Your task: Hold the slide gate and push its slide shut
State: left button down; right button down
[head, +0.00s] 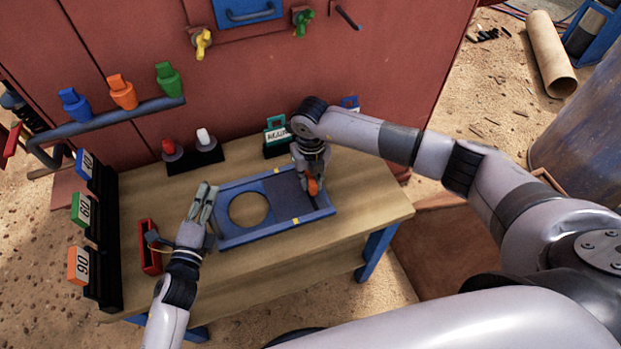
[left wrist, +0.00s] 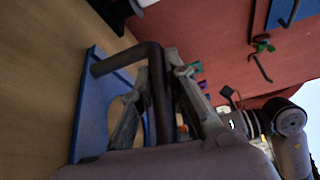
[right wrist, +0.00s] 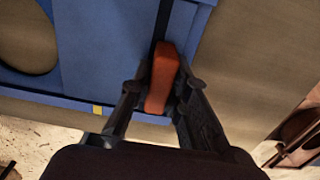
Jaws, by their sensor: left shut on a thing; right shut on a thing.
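The blue slide gate (head: 229,236) lies on the wooden table, its round hole open and uncovered. Its dark slide plate (head: 288,198) sits at the right part of the frame. My left gripper (head: 205,203) is at the frame's left end; in the left wrist view its fingers (left wrist: 155,95) are shut on the dark bar handle (left wrist: 160,85) of the frame. My right gripper (head: 312,185) is at the right end, shut on the orange slide handle (head: 313,187). In the right wrist view the orange handle (right wrist: 162,78) is between the fingers, and the hole shows at left.
A red tray (head: 150,250) stands left of the gate. Numbered tags (head: 84,209) stand on black holders at the table's left edge. Red and white knobs (head: 203,140) and a green tag (head: 277,135) stand at the back. The front of the table is clear.

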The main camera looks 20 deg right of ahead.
pick_arm(q)
jog(key=shift+s+f, duration=0.1)
jog(key=shift+f, duration=0.05)
pick_arm(e)
jog(key=a, duration=1.2)
jog(key=shift+s+a+r, duration=0.1)
jog(key=shift+s+a, duration=0.1)
jog(key=shift+a, duration=0.2)
pick_arm(q)
jog(key=shift+d, duration=0.1)
pick_arm(e)
jog(key=c, duration=1.7)
grip_release()
jog(key=shift+o, duration=0.9)
jog(key=shift+d, duration=0.15)
notch_tip(320, 180, up, 12)
